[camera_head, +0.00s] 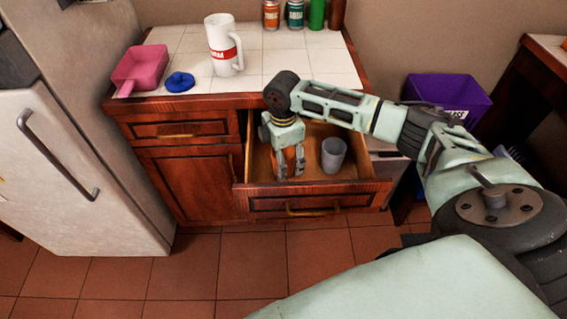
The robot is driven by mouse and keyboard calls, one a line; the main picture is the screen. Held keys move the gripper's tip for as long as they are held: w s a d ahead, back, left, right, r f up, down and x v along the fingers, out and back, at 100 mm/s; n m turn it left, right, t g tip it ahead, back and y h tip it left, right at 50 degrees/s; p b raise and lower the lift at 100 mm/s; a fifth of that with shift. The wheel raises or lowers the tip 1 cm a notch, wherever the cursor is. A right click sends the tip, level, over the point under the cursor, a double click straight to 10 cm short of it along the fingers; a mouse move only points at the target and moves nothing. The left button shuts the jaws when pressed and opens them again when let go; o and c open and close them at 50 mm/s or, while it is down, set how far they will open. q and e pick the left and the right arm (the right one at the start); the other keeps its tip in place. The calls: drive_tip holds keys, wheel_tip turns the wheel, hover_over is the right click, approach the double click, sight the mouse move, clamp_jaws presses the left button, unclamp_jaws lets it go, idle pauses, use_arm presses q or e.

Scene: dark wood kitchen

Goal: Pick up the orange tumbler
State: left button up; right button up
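The orange tumbler (290,159) stands in the open drawer (313,190), mostly hidden behind my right gripper. My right gripper (290,172) points down into the drawer, with one finger on each side of the tumbler. Whether the fingers press on it or only stand around it cannot be made out. A grey tumbler (333,154) stands in the drawer just right of the gripper. My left gripper is out of view.
The tiled counter (270,65) above the drawer bears a white mug (222,48), a pink scoop-like container (140,68), a blue lid (180,82), cans and bottles. A fridge (70,150) stands left. A purple box (450,95) is at right.

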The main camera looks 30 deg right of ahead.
drive_tip(key=c, duration=1.2)
drive_tip(key=shift+r, duration=0.1)
